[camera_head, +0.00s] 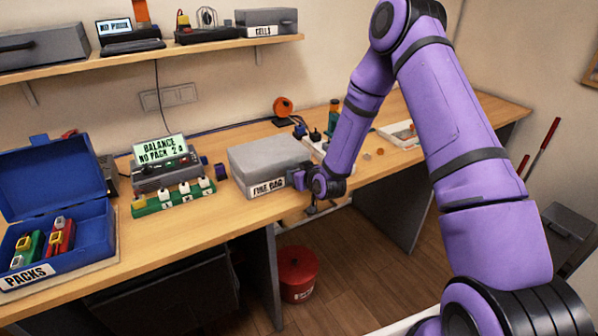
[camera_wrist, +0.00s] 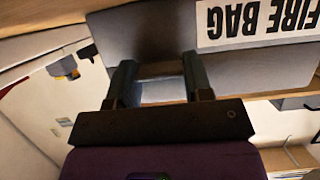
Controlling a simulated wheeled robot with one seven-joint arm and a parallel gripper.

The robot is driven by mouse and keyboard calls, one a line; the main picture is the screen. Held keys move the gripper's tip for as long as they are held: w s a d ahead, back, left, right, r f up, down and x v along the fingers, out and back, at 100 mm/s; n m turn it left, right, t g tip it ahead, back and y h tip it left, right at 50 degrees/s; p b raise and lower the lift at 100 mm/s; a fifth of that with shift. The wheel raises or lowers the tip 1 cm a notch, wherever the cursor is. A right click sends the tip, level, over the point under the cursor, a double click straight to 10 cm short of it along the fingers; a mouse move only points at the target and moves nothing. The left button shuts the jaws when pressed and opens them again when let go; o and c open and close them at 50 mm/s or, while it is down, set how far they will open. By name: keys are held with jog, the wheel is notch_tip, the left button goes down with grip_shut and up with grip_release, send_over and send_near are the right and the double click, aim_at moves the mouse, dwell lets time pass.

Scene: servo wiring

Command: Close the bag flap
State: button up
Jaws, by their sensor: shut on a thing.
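The grey fire bag (camera_head: 270,160), a box-like case with a white "FIRE BAG" label (camera_head: 267,186) on its front, sits on the workbench. Its flap (camera_head: 268,150) lies flat over the top and looks down; any small gap is too small to tell. My gripper (camera_head: 302,180) is at the bag's right front corner. In the wrist view, my gripper's (camera_wrist: 157,68) two dark fingers stand apart with a grey strip of the bag's edge between them, and the gripper is shut on it. The label (camera_wrist: 258,22) shows upside down there. The exact grip is partly hidden.
A blue box (camera_head: 55,190) labelled PACKS, its lid open, holds several packs at left. A balance charger (camera_head: 163,165) with a green board (camera_head: 172,198) stands between it and the bag. Small parts and a tray (camera_head: 400,134) lie to the right. A red bin (camera_head: 297,273) stands below.

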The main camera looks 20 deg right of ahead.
jog(key=shift+s+f, duration=0.2)
jog(key=shift+f, duration=0.45)
jog(key=o, duration=1.3)
jog(key=shift+w+r, duration=0.1)
jog(key=shift+r, duration=0.05)
jog(key=shift+r, duration=0.1)
jog(key=shift+s+d+r, duration=0.1)
jog(key=shift+s+r, duration=0.05)
jog(key=shift+s, duration=0.3)
jog(key=v, duration=0.9)
jog(key=shift+s+d+r, duration=0.1)
jog(key=shift+s+r, duration=0.05)
jog(key=shift+s, duration=0.2)
